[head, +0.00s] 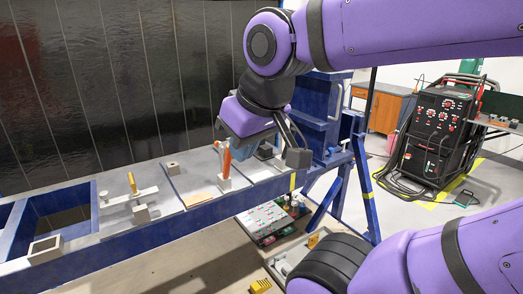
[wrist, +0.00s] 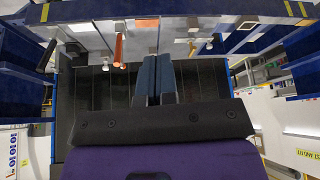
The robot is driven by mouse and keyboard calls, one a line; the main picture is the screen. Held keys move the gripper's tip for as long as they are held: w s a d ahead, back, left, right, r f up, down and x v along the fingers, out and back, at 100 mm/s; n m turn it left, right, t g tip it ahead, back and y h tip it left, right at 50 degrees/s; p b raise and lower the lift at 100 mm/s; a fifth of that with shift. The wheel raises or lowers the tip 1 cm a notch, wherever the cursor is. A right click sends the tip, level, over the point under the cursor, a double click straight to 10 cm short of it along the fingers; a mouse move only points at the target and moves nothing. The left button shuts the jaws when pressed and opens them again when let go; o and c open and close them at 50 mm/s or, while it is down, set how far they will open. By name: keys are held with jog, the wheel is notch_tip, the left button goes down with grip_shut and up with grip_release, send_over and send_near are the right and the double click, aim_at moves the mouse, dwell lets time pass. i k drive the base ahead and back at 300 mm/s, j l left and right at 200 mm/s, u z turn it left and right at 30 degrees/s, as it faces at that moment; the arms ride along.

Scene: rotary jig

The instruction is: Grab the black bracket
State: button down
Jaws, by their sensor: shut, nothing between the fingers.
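My gripper (head: 297,156) hangs above the right part of the long blue and grey jig table (head: 110,243) in the head view. Its two fingers are together and empty, and they also show in the wrist view (wrist: 155,78). I cannot pick out a black bracket with certainty in either view. My arm and gripper hide part of the table's right end. An orange clamp handle (head: 226,160) stands upright on the table, left of my gripper; it also shows in the wrist view (wrist: 118,48).
A clamp with a yellow handle (head: 132,183) and a small grey block (head: 172,168) are on the table. A black welding machine (head: 437,125) stands at the right. A dark panelled wall (head: 90,90) rises behind the table.

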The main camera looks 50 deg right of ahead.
aim_at(264, 153)
jog(key=l, duration=0.7)
jog(key=i+l, duration=0.15)
jog(key=l, duration=0.55)
